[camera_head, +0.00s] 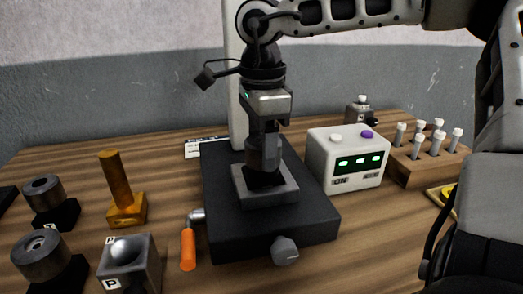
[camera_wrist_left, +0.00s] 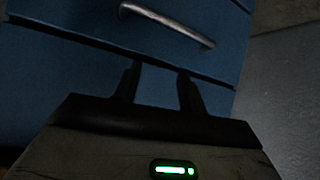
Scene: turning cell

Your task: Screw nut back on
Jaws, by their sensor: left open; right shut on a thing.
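My right gripper (camera_head: 264,172) points straight down over the grey block (camera_head: 265,193) on the black machine base (camera_head: 223,225). It is shut on a dark piece, apparently the nut, which its fingers mostly hide. I cannot tell the nut's shape or whether it touches a thread. My left gripper (camera_wrist_left: 158,88) shows in the left wrist view, its two dark fingers apart with nothing between them. It is in front of a blue drawer front (camera_wrist_left: 70,50) with a metal handle (camera_wrist_left: 165,22).
An orange-handled crank (camera_head: 188,248) and a hex knob (camera_head: 285,250) stick out of the base. A white box with green lights (camera_head: 346,160) and a wooden rack of vials (camera_head: 430,160) stand right. A brass post (camera_head: 117,185) and several metal fixtures stand left.

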